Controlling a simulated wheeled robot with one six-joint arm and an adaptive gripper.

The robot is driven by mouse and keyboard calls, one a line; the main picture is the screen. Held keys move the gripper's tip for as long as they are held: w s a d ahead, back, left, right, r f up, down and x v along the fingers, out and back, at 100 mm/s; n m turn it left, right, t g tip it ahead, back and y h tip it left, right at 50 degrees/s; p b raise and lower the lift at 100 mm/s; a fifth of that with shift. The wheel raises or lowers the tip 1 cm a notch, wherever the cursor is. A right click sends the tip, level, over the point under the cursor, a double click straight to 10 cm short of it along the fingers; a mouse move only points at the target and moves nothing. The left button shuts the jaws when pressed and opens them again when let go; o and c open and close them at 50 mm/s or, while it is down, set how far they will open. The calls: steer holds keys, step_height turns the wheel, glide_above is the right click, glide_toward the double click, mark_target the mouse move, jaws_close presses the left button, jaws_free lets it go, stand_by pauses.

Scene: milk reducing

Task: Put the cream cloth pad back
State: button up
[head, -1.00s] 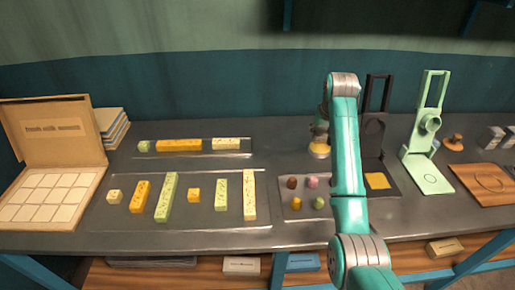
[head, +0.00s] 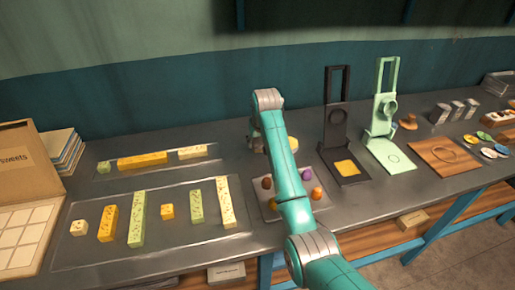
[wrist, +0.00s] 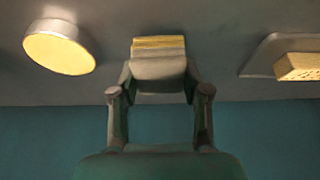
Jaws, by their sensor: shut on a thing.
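My gripper (wrist: 160,88) is shut in the wrist view, its fingers closed on a pale, layered block, which appears to be the cream cloth pad (wrist: 158,45). The pad's yellowish striped edge shows beyond the fingertips; the fingers hide the rest. In the head view my arm hides most of the gripper, and I cannot make out the pad there. The wrist view shows the grey work table around it, but I cannot tell the pad's height above it.
A round tin with a yellow top (wrist: 60,48) is left of the gripper in the wrist view; a tray with a yellow bar (wrist: 298,66) is right. In the head view, a black press (head: 338,125), a green press (head: 383,120) and trays of coloured bars (head: 150,238) stand nearby.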

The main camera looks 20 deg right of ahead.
mark_target(258, 148)
steer(key=shift+f, duration=1.6)
steer(key=shift+f, duration=0.15)
steer(key=o, duration=1)
steer(key=v, duration=1.2)
steer(key=shift+s, duration=0.1)
